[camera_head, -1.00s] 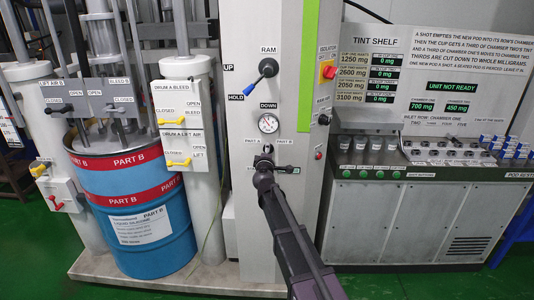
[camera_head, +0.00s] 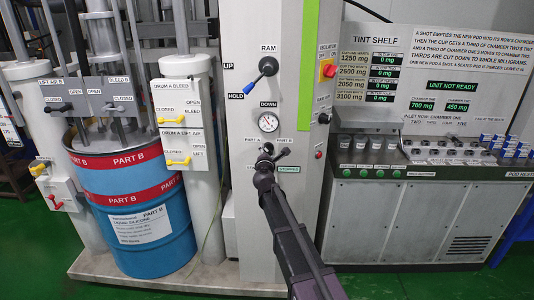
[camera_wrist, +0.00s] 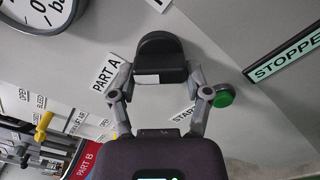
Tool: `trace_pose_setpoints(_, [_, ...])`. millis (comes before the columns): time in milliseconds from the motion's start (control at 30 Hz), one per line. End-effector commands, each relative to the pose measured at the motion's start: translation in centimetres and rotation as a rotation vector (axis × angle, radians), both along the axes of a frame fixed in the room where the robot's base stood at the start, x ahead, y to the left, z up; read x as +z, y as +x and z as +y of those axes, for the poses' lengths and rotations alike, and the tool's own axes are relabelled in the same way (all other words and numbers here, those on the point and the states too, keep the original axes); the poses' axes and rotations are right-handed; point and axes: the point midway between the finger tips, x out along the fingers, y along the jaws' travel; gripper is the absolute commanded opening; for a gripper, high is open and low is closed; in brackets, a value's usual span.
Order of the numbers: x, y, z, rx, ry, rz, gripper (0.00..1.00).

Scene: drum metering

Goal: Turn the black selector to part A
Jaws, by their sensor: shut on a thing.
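The black selector (camera_wrist: 160,58) sits on the grey panel, between the fingers of my gripper in the wrist view. My gripper (camera_wrist: 160,82) is shut on it, one finger on each side. The PART A label (camera_wrist: 107,73) lies just left of the selector in that view. In the head view my gripper (camera_head: 267,156) is at the panel below the PART A label (camera_head: 252,141) and the PART B label (camera_head: 281,141). There the gripper largely hides the selector, so its exact pointing is hard to tell.
A round gauge (camera_head: 267,122) is above the selector, with the RAM lever (camera_head: 267,68) higher up. A green button (camera_wrist: 222,96) is close to the right finger. The STOPPED display (camera_head: 288,169) is lower right. The PART B drum (camera_head: 137,205) stands left.

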Motion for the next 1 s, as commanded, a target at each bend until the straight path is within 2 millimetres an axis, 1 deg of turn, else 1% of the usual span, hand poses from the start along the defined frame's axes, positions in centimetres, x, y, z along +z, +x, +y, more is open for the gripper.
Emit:
trace_pose_setpoints(33, [0.05,0.24,0.04,0.001,-0.024,-0.001,0.15])
trace_pose_setpoints(233, [0.03,0.25,0.03,0.001,-0.078,-0.001,0.15])
trace_pose_setpoints(667, [0.02,0.22,0.02,0.001,-0.09,-0.001,0.15])
trace_pose_setpoints(700, [0.03,0.22,0.03,0.001,-0.09,-0.001,0.72])
trace_pose_setpoints(767, [0.02,0.2,0.02,0.001,-0.089,-0.001,0.9])
trace_pose_setpoints(800, [0.01,0.18,0.02,0.001,-0.088,-0.001,0.97])
trace_pose_setpoints(1000, [-0.01,0.1,0.0,0.001,-0.087,-0.001,0.97])
